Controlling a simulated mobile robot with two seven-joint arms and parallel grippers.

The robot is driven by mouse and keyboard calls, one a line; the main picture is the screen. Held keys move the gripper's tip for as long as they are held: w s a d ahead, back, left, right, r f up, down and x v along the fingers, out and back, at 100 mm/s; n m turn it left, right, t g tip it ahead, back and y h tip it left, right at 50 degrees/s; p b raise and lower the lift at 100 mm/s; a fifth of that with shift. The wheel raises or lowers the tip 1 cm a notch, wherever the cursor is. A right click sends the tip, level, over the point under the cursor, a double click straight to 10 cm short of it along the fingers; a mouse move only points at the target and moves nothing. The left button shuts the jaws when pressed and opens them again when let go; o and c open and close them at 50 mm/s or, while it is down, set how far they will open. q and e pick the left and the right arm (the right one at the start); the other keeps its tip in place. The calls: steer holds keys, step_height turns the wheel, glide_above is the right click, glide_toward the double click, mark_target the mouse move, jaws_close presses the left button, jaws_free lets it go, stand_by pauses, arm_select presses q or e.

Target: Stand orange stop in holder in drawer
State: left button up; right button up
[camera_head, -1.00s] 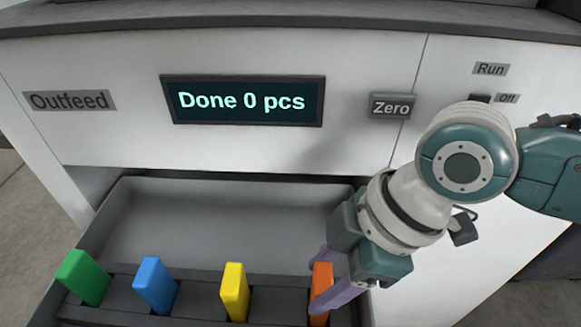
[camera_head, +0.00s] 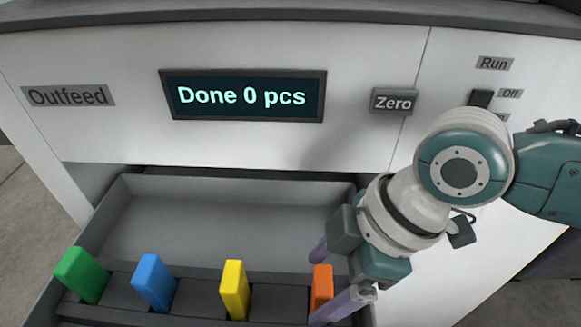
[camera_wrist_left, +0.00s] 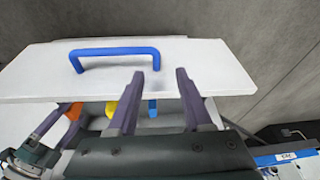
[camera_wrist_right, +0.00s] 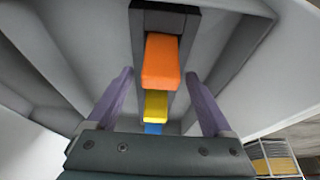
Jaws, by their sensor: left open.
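The orange stop (camera_head: 321,281) stands upright in the dark holder (camera_head: 202,297) in the drawer (camera_head: 215,222), at the right end of the row. It also shows in the right wrist view (camera_wrist_right: 161,62). My right gripper (camera_head: 321,284) is open, with its purple fingers on either side of the orange stop and apart from it. My left gripper (camera_wrist_left: 160,72) is open and empty by the drawer front (camera_wrist_left: 200,62), outside the drawer. The left gripper is not in the head view.
Green (camera_head: 80,275), blue (camera_head: 154,282) and yellow (camera_head: 234,289) stops stand in the same holder to the left. The drawer front has a blue handle (camera_wrist_left: 115,52). The panel above has a display (camera_head: 243,96) reading "Done 0 pcs", a Zero button (camera_head: 393,102) and a Run/Off switch (camera_head: 480,98).

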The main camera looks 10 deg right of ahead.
steer(key=p+v, duration=0.3)
steer(key=v, duration=0.7)
step_height(320, 180, up, 8)
steer(key=p, duration=0.9)
stand_by(0.6)
stand_by(0.5)
